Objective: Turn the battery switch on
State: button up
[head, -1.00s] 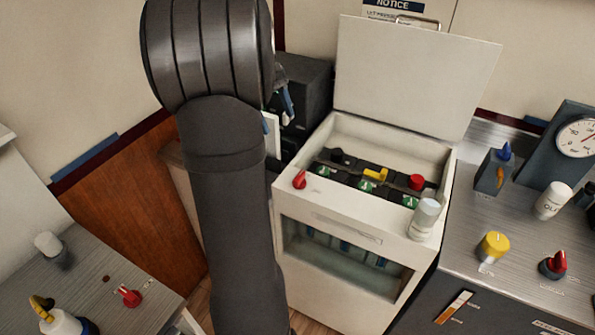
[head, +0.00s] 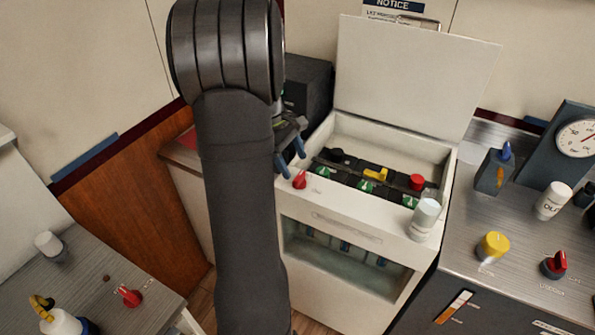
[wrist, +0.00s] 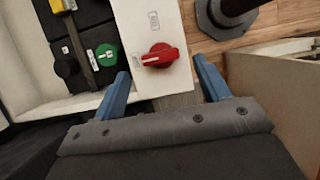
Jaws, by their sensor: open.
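A red rotary knob (head: 299,180) sits on the front left corner of the white cabinet (head: 340,225); I take it to be the battery switch, though its label is too small to read. In the wrist view the red knob (wrist: 160,56) has a raised grip bar lying nearly sideways, with a white mark at its left end. My gripper (head: 292,160) is just above and behind the knob in the head view. In the wrist view my gripper (wrist: 163,72) is open, with one blue finger on each side of the knob, not visibly touching it.
The cabinet's lid (head: 415,75) stands open. Inside are a yellow handle (head: 376,174), a red button (head: 416,182), a black knob and several green knobs. A white-capped cylinder (head: 425,215) stands at the front right corner. Consoles with other knobs flank the cabinet.

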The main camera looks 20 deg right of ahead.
aim_at(299, 175)
jog(key=shift+x, duration=2.05)
jog(key=c, duration=1)
